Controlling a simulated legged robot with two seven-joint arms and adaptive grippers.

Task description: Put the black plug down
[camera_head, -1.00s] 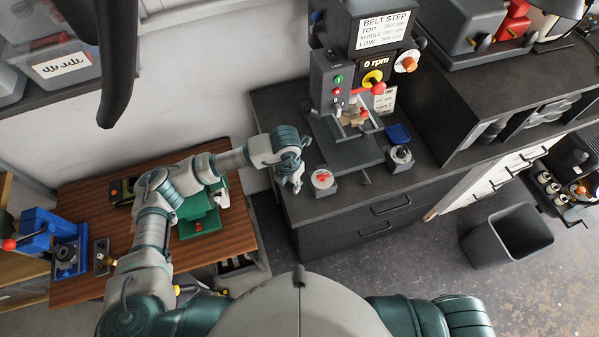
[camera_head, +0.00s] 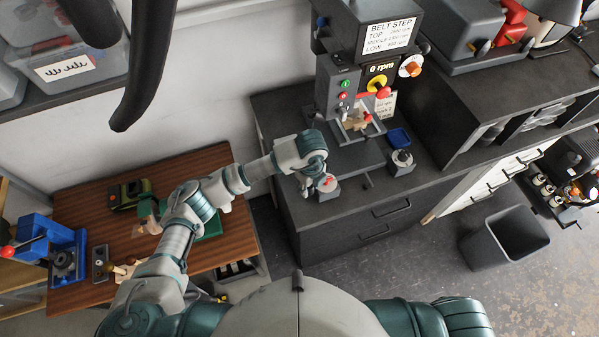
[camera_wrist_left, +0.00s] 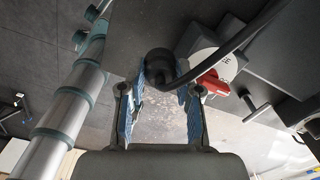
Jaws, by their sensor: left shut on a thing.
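The black plug (camera_wrist_left: 160,66) sits between the tips of my left gripper (camera_wrist_left: 163,93), which is shut on it, in the left wrist view. A black cable (camera_wrist_left: 232,42) curves from near the plug to the upper right. In the head view my left gripper (camera_head: 306,190) hangs at the front left edge of the dark cabinet top. It is just left of a grey block with a white round face and a red part (camera_head: 327,185); that block also shows right of the plug in the wrist view (camera_wrist_left: 213,75). The plug cannot be made out in the head view. My right gripper is out of view.
A drill press (camera_head: 341,95) stands behind on the dark cabinet top (camera_head: 362,205). A second grey block (camera_head: 402,163) and a blue tray (camera_head: 399,138) are at its right. A wooden table (camera_head: 120,225) with a blue vise (camera_head: 62,250) is at left. A bin (camera_head: 503,240) stands on the floor.

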